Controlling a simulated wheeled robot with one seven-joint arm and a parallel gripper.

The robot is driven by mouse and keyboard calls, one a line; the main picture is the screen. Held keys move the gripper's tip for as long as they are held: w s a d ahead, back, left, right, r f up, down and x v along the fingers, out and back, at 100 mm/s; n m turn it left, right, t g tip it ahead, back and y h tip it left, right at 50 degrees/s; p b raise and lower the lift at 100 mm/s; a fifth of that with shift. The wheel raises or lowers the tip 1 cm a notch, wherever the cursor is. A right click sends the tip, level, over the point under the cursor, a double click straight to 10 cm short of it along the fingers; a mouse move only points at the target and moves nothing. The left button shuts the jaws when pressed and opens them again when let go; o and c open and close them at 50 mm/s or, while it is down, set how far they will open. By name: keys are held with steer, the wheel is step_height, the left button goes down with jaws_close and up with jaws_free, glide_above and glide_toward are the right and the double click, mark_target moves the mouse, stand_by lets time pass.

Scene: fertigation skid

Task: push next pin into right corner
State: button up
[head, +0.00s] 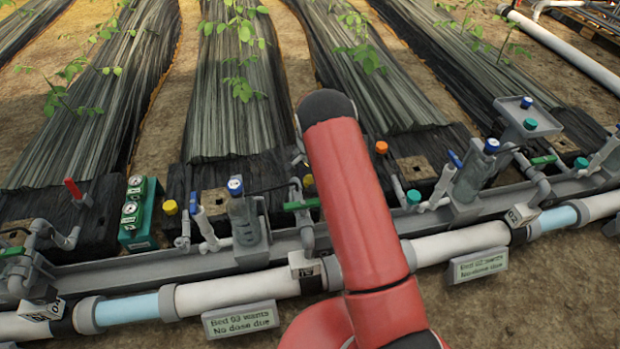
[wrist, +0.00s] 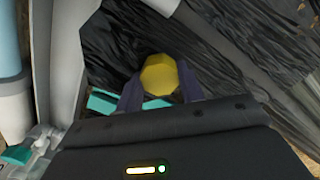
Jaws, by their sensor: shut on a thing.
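In the wrist view, my gripper (wrist: 158,88) has its two dark fingers on either side of a yellow faceted cap (wrist: 158,72). It is shut on this cap. A teal piece (wrist: 101,102) shows just below the cap, partly hidden by the fingers and the gripper body. I cannot tell which thing is the task's pin or right corner. In the head view, my red arm hides my gripper. A small yellow cap (head: 308,181) shows just left of my arm; I cannot tell whether it is the same one.
White pipes with clear blue sections (head: 129,310) run across the front. Bottles (head: 243,219), a green gauge box (head: 138,213), green valve handles (head: 301,204) and a loose-looking yellow cap (head: 170,207) stand along the grey rail. Bed signs (head: 241,319) stand in front. Dark covered plant rows lie behind.

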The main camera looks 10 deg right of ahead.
steer(key=shift+f, duration=0.2)
steer(key=shift+f, duration=0.4)
steer(key=o, duration=1)
steer(key=shift+r+p, duration=2.05)
steer(key=shift+r, duration=2)
